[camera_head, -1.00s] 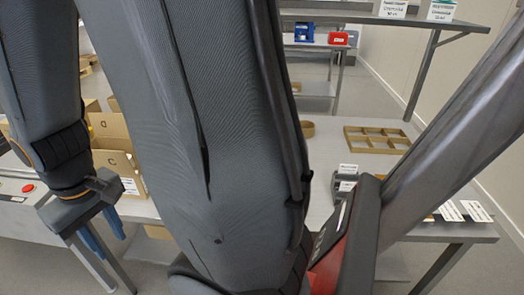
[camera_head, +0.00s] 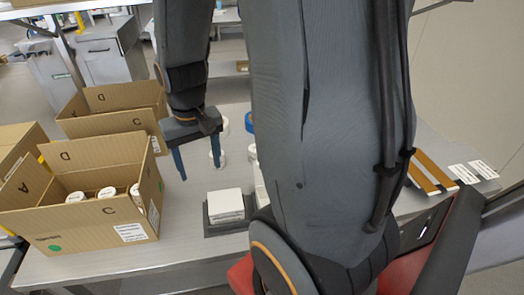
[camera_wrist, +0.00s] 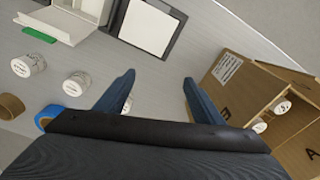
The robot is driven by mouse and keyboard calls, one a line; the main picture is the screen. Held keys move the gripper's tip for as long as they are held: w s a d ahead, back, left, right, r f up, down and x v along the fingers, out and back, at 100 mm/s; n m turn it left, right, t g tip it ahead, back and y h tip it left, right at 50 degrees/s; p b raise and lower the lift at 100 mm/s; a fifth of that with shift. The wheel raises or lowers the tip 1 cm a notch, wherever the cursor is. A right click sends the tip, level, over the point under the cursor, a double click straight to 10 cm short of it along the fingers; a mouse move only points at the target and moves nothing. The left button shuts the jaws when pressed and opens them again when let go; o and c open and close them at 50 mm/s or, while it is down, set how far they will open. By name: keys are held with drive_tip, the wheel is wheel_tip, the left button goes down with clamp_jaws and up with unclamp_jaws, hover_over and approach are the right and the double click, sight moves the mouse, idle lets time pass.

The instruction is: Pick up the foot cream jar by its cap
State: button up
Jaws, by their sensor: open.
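My gripper (camera_head: 200,171) is open and points down over the table, with nothing between its blue fingers; they also show in the wrist view (camera_wrist: 159,80). Small white jars stand on the table: one (camera_wrist: 28,64) at the far left of the wrist view, another (camera_wrist: 76,83) left of the fingers, and one (camera_wrist: 127,104) partly hidden by the left finger. More white-capped jars (camera_head: 107,193) sit inside an open cardboard box (camera_head: 95,219) left of the gripper. The labels are too small to read, so I cannot tell which is the foot cream jar.
A dark tray (camera_wrist: 168,47) with a stack of white sheets or cards (camera_wrist: 148,27) lies near the jars. A blue tape roll (camera_wrist: 48,115) and a brown roll (camera_wrist: 10,106) lie nearby. Another cardboard box (camera_head: 112,108) stands behind.

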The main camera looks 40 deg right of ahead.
drive_tip(key=w+d+f+m, duration=0.2)
drive_tip(key=w+d+m, duration=0.2)
drive_tip(key=d, duration=0.6)
drive_tip(key=m, duration=0.5)
hover_over(255, 148)
wheel_tip(255, 148, down, 4)
drive_tip(key=shift+w+r+g+p, duration=0.1)
drive_tip(key=shift+r+g+p, duration=0.15)
drive_tip(key=shift+g+p, duration=0.15)
drive_tip(key=shift+d+f+p, duration=0.1)
drive_tip(key=shift+f+p, duration=1.1)
drive_tip(key=shift+f, duration=2.55)
drive_tip(key=c, duration=1.3)
